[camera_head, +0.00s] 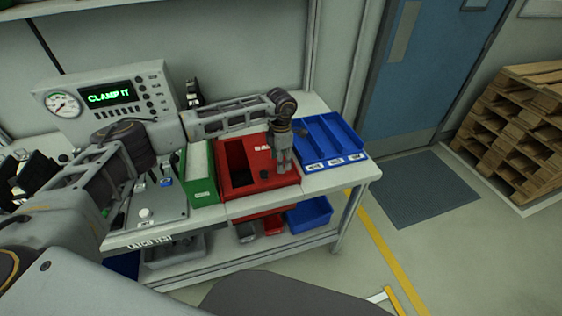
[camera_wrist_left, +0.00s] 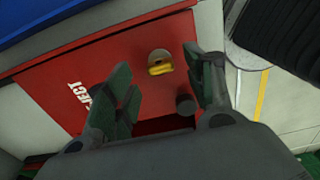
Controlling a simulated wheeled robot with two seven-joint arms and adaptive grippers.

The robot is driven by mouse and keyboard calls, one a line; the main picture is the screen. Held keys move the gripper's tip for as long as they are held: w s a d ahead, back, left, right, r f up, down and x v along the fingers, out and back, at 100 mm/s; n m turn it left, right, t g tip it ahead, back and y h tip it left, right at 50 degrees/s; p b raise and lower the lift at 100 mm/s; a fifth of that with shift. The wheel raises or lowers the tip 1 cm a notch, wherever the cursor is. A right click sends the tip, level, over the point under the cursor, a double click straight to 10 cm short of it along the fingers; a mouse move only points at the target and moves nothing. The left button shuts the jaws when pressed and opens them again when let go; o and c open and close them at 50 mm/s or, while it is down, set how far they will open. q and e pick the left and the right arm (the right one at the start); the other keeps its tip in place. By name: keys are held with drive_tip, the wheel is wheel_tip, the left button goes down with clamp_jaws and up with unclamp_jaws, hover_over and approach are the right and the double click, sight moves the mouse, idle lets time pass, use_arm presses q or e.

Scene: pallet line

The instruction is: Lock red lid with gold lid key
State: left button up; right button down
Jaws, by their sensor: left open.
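The red lid (camera_head: 282,186) tops a red box on the bench, with a dark open slot in its left part. In the left wrist view the red lid (camera_wrist_left: 60,85) carries white lettering that is partly covered. The gold lid key (camera_wrist_left: 160,70) sits at a pale round lock plate (camera_wrist_left: 158,55) on the lid. In the head view I cannot make it out behind my gripper. A dark round knob (camera_wrist_left: 185,105) stands nearby. My left gripper (camera_head: 282,168) points down over the lid's right part. Its fingers (camera_wrist_left: 165,88) are apart, with nothing held between them. My right gripper is not in view.
A blue sectioned tray (camera_head: 335,150) stands right of the red box, and a green bin (camera_head: 203,190) stands left. A grey console with a lit screen (camera_head: 110,96) is at the back left. Bins sit on the lower shelf.

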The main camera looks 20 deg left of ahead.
use_arm(q)
drive_tip(key=shift+f, duration=0.9)
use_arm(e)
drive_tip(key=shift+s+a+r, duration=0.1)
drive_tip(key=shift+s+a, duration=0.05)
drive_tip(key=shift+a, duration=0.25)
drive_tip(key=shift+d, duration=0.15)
use_arm(q)
drive_tip(key=shift+c, duration=0.2)
drive_tip(key=c, duration=1)
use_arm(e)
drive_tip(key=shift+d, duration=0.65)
